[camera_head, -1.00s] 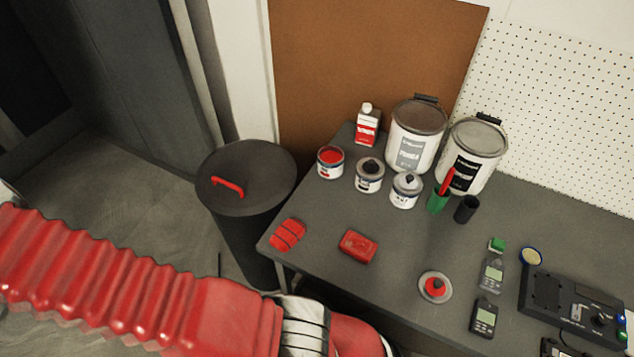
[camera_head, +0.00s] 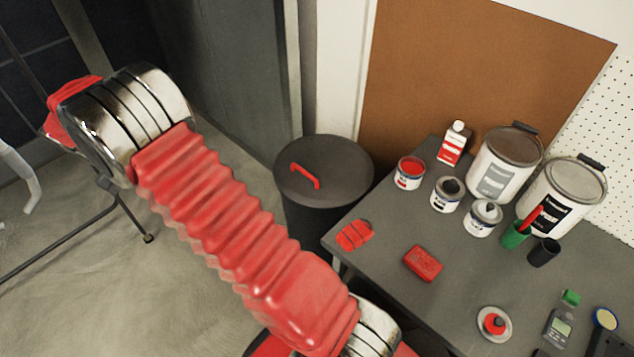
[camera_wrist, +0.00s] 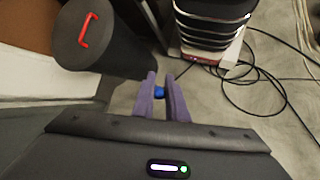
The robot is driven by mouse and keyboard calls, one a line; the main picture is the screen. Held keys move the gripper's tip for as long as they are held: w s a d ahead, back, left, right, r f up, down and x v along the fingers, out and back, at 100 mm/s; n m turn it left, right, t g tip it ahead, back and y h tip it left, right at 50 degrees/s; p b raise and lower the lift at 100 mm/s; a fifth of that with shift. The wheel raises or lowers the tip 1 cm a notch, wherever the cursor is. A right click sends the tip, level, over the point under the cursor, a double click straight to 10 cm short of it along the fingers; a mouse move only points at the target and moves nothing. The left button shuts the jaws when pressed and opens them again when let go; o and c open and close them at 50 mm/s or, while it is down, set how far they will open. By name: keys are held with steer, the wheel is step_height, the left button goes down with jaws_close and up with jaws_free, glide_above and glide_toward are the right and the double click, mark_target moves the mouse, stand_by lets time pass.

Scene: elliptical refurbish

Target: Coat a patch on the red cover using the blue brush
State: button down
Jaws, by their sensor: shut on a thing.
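In the wrist view, my gripper (camera_wrist: 161,90) has its two purple fingers close together on a small blue piece (camera_wrist: 160,95), which appears to be part of the blue brush. The rest of the brush is hidden by the fingers, and its bristles do not show. In the head view only my red-sleeved arm shows, crossing the middle, and my gripper is out of sight. I cannot make out a red cover for certain in either view.
A dark bin (camera_head: 323,165) with a red handle stands beside the grey table (camera_head: 395,225). The table holds a red block (camera_head: 423,263), a red folded item (camera_head: 354,235), cans and cups. Cables (camera_wrist: 255,85) lie on the floor near a dark striped unit (camera_wrist: 212,25).

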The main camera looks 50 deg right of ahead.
steer(key=shift+d, duration=0.15)
steer(key=s+d+r+m+g+y, duration=0.1)
steer(key=s+d+r+m, duration=0.15)
steer(key=s+d, duration=0.85)
steer(key=s+d+r+m+y, duration=0.1)
steer(key=s+d+r, duration=0.2)
steer(key=s+d, duration=0.85)
steer(key=s+d+m, duration=0.1)
steer(key=s+d, duration=0.2)
steer(key=s, duration=0.5)
steer(key=s+d+m+y, duration=0.1)
steer(key=s+d, duration=0.2)
steer(key=s, duration=0.5)
steer(key=s+d+m, duration=0.1)
steer(key=s+d, duration=0.3)
steer(key=s, duration=0.5)
steer(key=shift+r+g, duration=0.3)
steer(key=shift+r, duration=0.1)
steer(key=shift+w, duration=0.1)
